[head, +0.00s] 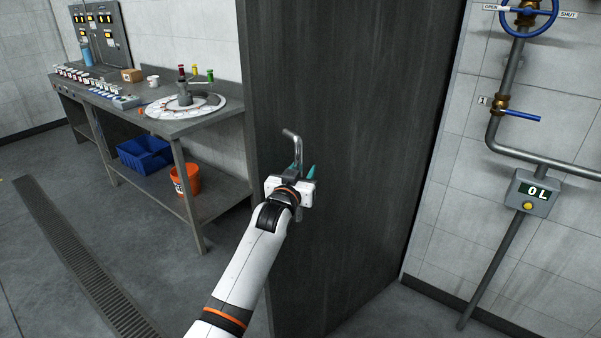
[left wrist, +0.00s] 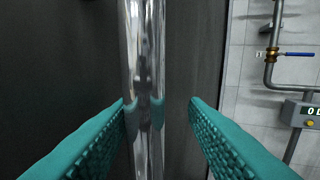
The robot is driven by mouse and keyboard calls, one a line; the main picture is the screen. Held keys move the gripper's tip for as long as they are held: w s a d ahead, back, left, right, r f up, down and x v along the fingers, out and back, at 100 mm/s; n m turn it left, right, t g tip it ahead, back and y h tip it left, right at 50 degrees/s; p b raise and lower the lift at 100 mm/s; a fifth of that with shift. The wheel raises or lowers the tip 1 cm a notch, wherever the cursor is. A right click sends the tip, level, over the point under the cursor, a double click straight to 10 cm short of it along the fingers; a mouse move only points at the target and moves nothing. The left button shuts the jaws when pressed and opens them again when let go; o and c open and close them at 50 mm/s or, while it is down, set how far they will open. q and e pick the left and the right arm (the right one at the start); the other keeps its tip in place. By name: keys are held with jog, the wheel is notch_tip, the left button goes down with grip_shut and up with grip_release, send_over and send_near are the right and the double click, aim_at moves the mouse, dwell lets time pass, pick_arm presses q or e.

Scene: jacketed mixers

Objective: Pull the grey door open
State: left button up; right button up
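The grey door (head: 350,120) is a tall dark panel in the middle of the head view. Its metal handle (head: 293,138) has a bent top end showing above my left gripper (head: 304,169). In the left wrist view the handle is a shiny upright bar (left wrist: 143,60) in front of the dark door surface (left wrist: 65,60). My left gripper is open, with one teal finger on each side of the bar. The left fingertip is very near the bar, and a gap shows at the right fingertip. The gripper hides the handle's lower part in the head view. My right gripper is not seen.
A workbench (head: 215,125) with a round dial plate, cups and a control panel stands left of the door. A blue bin (head: 145,155) and orange bucket (head: 186,181) sit on its lower shelf. Pipes with a blue valve wheel (head: 528,14) and a display box (head: 532,193) are at right.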

pick_arm(q)
jog(key=b+v, duration=0.1)
jog(key=v, duration=1.1)
jog(key=shift+f, duration=0.1)
